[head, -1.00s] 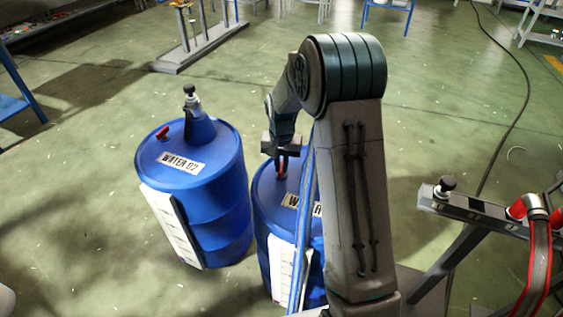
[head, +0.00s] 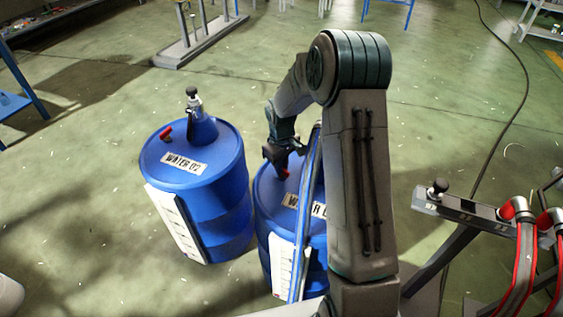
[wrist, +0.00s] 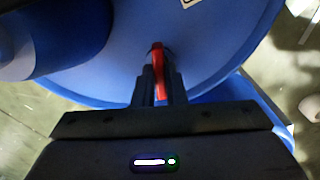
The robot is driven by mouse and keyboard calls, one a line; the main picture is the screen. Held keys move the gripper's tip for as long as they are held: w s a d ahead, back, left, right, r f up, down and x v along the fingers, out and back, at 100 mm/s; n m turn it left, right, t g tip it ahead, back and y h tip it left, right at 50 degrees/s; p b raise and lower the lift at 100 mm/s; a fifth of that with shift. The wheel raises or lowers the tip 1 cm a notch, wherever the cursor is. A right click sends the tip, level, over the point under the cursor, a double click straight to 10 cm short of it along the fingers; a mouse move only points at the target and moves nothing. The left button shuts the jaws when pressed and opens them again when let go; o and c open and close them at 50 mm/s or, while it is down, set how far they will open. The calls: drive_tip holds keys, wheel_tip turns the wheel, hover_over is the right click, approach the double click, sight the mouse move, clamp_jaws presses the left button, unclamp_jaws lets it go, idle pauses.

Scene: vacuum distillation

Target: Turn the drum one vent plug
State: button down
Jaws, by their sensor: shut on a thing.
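The near blue drum (head: 262,205), at the middle of the head view, has a label partly hidden behind my arm. Its red vent plug (head: 286,173) is on top near the far rim. In the wrist view, the red plug (wrist: 158,68) stands between my two dark fingers on the drum's blue lid (wrist: 205,55). My gripper (wrist: 157,82) is shut on the plug. In the head view my gripper (head: 281,164) is at the lid and hides part of the plug.
A second blue drum (head: 215,205), labelled WATER 02, stands close on the left with its own red plug (head: 165,132) and a fitting (head: 195,103). A blue bar (head: 308,190) rises beside the near drum. A grey rail with red hoses (head: 525,255) is at right.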

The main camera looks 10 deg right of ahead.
drive_tip(key=n+p, duration=0.2)
drive_tip(key=n, duration=0.3)
drive_tip(key=shift+r+n+p, duration=0.15)
drive_tip(key=shift+n+p, duration=1.25)
drive_tip(key=shift+n, duration=1.2)
drive_tip(key=c, duration=1.5)
unclamp_jaws()
drive_tip(key=shift+f, duration=0.2)
